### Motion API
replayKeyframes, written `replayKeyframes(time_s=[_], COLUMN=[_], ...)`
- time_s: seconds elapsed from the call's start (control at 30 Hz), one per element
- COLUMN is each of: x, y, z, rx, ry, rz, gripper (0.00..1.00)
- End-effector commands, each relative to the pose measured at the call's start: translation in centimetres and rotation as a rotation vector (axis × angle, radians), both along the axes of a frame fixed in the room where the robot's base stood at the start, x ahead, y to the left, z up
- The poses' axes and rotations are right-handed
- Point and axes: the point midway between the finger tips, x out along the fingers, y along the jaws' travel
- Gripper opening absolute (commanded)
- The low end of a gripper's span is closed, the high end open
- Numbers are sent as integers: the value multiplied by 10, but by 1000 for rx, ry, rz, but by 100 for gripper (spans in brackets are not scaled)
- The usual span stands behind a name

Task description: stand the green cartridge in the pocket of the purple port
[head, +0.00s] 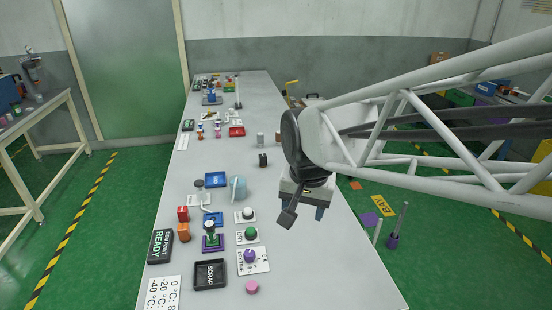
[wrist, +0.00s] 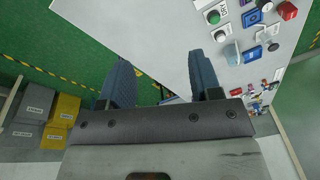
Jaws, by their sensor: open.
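The purple port (head: 213,248) stands on the near left of the long table in the head view. A small upright piece with a dark top and green on it, which looks like the green cartridge (head: 211,237), stands at the port. It appears upright, but I cannot tell how deep it sits in the pocket. My gripper (head: 304,218) is open and empty, above the table's right side, well to the right of the port. Its two fingers (wrist: 161,88) stand wide apart in the wrist view, with nothing between them.
A black scrap tray (head: 210,275) is in front. A blue-grey jug (head: 238,189) stands behind.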

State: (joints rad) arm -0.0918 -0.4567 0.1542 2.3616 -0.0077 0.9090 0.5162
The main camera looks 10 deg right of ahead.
Motion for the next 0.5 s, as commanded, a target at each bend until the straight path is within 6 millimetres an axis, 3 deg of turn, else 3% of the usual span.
replayKeyframes(time_s=[0.1,0.3,0.5], x=[-32,-76,-100], y=[-15,-31,-39], z=[4,3,0], rx=[-25,-68,-95], ry=[-20,-45,-57], rz=[106,274,369], gripper=[58,58,58])
